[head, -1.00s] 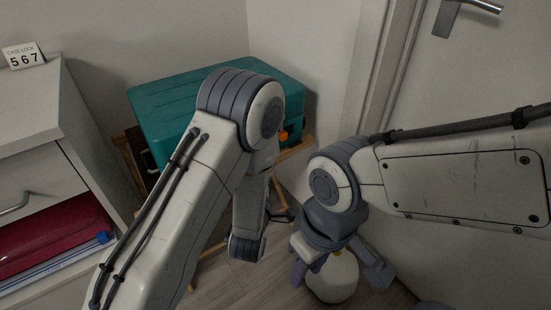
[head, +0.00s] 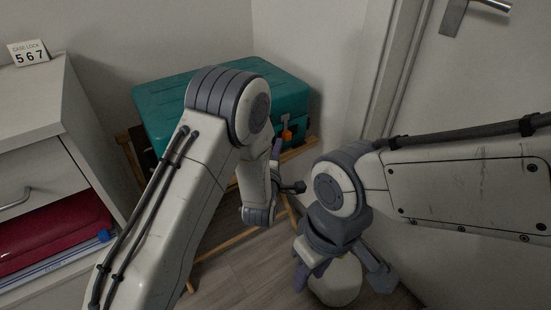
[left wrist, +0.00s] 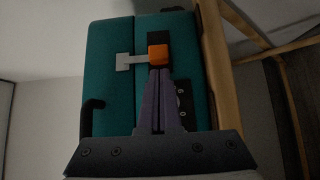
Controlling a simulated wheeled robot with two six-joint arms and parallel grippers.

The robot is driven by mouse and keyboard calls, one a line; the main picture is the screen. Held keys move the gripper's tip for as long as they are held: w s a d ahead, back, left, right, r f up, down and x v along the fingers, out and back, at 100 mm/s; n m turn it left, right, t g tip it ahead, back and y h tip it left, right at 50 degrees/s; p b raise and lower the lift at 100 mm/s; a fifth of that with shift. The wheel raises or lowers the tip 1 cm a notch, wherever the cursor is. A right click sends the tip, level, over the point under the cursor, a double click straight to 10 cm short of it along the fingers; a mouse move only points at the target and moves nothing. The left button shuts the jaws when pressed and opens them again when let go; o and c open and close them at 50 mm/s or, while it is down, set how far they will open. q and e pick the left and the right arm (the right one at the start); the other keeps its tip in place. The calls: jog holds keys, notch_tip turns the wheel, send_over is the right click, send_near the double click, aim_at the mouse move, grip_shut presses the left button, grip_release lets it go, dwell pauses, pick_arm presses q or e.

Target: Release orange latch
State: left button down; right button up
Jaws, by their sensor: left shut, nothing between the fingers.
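A teal case (head: 165,105) rests on a wooden stand, partly hidden behind my left arm. Its small orange latch (head: 287,134) is on the front face, just right of my left forearm. In the left wrist view the orange latch (left wrist: 158,53) sits over a dark plate across the case's seam. My left gripper (left wrist: 158,73) is shut and empty, with its purple fingertips just below the latch in that view; I cannot tell whether they touch it. My right gripper (head: 308,275) hangs low at the right, away from the case; its jaw opening is unclear.
The wooden stand (head: 298,151) carries the case in the corner. A white drawer cabinet (head: 35,110) with a "567" card (head: 28,53) stands at left, a red folder (head: 50,225) in its opening. A door with a metal handle (head: 453,15) is at right. A pale rounded object (head: 337,283) is below my right gripper.

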aim_at(289, 137)
pick_arm(q)
jog(key=shift+w+d, duration=0.15)
jog(key=shift+w, duration=0.7)
jog(key=shift+w+d+f+b, duration=0.1)
jog(key=shift+w+d+b, duration=0.45)
jog(key=shift+d, duration=0.45)
jog(key=shift+w+d, duration=0.2)
jog(key=shift+w, duration=0.1)
jog(key=shift+s+d, duration=0.1)
